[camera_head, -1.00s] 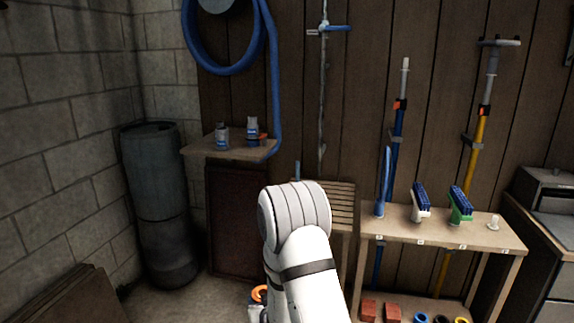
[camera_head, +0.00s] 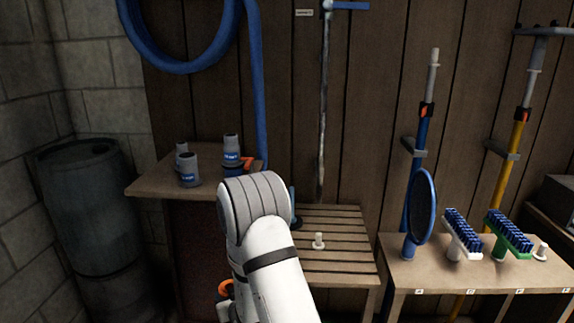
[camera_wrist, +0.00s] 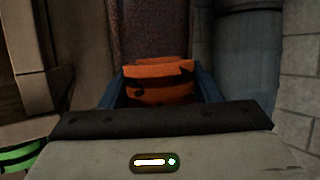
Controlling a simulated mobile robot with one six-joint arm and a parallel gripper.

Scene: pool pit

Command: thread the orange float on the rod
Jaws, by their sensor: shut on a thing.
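The orange float (camera_wrist: 160,88) sits between the two blue fingers of my gripper (camera_wrist: 161,80) in the wrist view, and the gripper is shut on it. In the head view only a bit of the orange float (camera_head: 224,287) shows at the lower left, beside my arm. A thin blue upright rod (camera_head: 293,196) stands at the left end of the slatted bench (camera_head: 345,261). Its lower part is mostly hidden behind my arm, and the float is apart from it, lower and to the left.
A short pale peg (camera_head: 318,240) stands on the slatted bench. A shelf (camera_head: 150,186) with grey cups is to the left, and a table (camera_head: 450,278) with brushes is to the right. A dark barrel (camera_head: 85,200) stands by the block wall.

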